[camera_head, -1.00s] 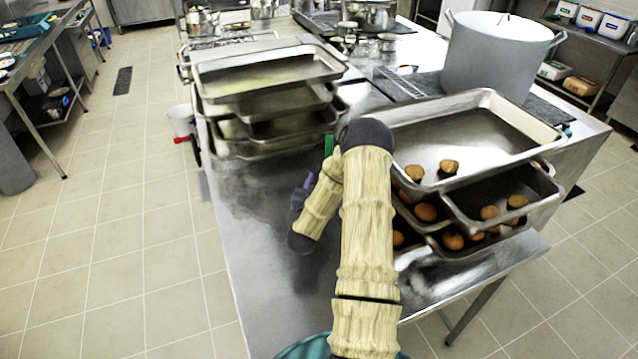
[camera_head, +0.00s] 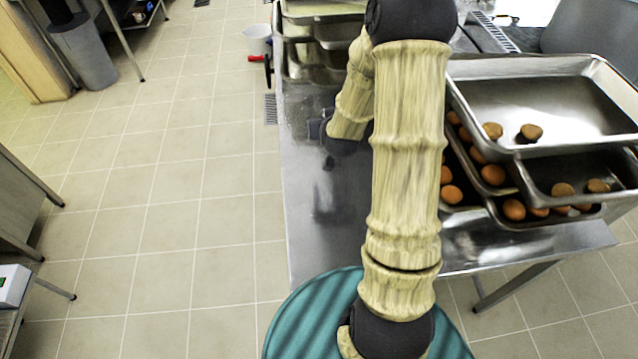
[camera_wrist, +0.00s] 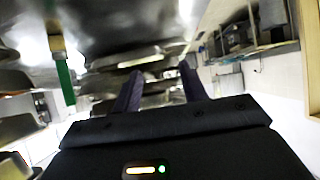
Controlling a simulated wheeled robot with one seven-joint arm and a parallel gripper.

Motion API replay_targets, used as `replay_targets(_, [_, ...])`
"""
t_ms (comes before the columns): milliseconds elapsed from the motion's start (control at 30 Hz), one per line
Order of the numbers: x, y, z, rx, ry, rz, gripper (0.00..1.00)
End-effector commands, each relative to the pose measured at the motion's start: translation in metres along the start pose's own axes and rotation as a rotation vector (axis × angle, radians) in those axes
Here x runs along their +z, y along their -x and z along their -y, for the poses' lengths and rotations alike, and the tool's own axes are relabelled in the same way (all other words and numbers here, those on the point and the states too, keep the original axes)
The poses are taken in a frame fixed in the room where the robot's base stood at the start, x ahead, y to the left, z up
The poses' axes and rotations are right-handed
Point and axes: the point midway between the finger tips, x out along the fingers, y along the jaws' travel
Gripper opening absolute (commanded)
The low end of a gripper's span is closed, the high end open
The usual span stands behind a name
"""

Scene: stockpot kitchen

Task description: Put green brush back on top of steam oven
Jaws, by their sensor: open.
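A green brush (camera_wrist: 65,82) shows in the wrist view at upper left, with a green handle and a paler yellowish end against the steel surface. My gripper (camera_wrist: 160,88) is open in the wrist view, its two dark fingers apart with nothing between them. The brush is to the left of the fingers, apart from them. In the head view now the brush does not show, and my arm covers part of the steel table (camera_head: 320,225). I cannot identify the steam oven in any view.
Stacked steel trays (camera_head: 545,105) with several round brown items stand on the table's right side. More pans (camera_head: 310,62) are at the back left. A white bucket (camera_head: 258,40) stands beyond the table's left edge. Tiled floor to the left is open.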

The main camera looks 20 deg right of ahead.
Motion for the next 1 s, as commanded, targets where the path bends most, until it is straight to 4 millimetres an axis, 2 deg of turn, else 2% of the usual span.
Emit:
replay_targets(33, [0.0,0.015,0.014,-0.032,0.025,0.049,0.43])
replay_targets(100, [0.006,0.034,0.027,-0.065,0.048,0.132,0.43])
replay_targets(300, [0.031,0.102,0.053,-0.126,0.112,0.372,0.43])
replay_targets(433, [0.049,0.153,0.06,-0.143,0.148,0.526,0.43])
replay_targets(600, [0.073,0.213,0.059,-0.143,0.179,0.701,0.43])
replay_targets(733, [0.082,0.234,0.057,-0.14,0.189,0.765,0.43])
replay_targets(967, [0.084,0.236,0.057,-0.138,0.19,0.776,0.43])
replay_targets(1000, [0.084,0.236,0.057,-0.138,0.19,0.775,0.39])
